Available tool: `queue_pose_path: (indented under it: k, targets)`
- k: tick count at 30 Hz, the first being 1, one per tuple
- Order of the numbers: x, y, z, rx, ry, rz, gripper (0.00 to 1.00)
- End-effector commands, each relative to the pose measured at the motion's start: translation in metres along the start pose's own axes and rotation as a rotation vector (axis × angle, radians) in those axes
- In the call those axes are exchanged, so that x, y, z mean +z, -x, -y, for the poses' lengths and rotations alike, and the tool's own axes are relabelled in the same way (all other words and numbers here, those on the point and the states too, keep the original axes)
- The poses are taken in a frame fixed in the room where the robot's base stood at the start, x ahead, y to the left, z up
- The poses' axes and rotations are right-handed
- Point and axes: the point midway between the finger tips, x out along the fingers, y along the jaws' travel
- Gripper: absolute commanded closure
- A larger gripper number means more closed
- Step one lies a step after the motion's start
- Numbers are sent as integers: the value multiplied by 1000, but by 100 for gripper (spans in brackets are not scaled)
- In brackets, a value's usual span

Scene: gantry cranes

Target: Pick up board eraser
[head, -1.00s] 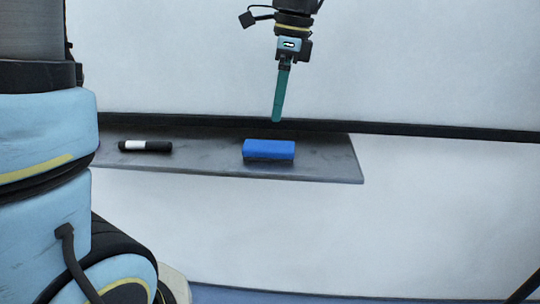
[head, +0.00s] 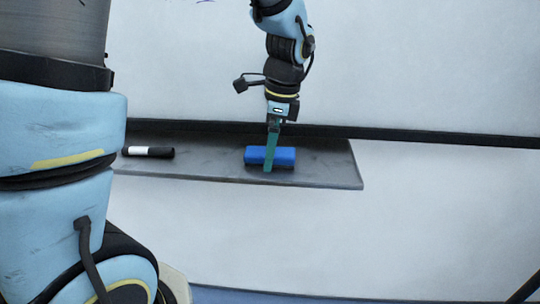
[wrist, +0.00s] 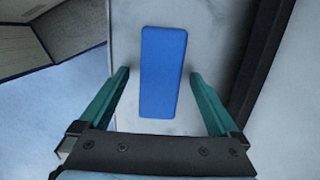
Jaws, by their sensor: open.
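The blue board eraser (head: 286,157) lies on the grey tray along the bottom of the whiteboard. In the wrist view the eraser (wrist: 163,72) lies lengthwise between the two teal fingers, with a gap on each side. My gripper (head: 268,168) points down over the eraser, and one finger hides part of its front in the head view. In the wrist view my gripper (wrist: 160,82) is open and holds nothing. I cannot tell exactly how far the fingertips are above the tray.
The grey tray (head: 325,170) is narrow, with its free edge to the front and right. A black marker with a white band (head: 148,152) lies on it to the left. The whiteboard (head: 440,70) with its dark lower frame (head: 430,137) stands right behind.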

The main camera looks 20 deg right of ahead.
Motion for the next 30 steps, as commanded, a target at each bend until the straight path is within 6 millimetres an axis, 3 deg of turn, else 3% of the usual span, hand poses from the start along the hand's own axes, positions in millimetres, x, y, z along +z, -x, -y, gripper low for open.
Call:
queue_pose_path:
  k: [2,26,30]
  targets:
    - [0,0,0,0,0,0,3]
    - [0,1,0,0,1,0,92]
    - [0,1,0,0,1,0,95]
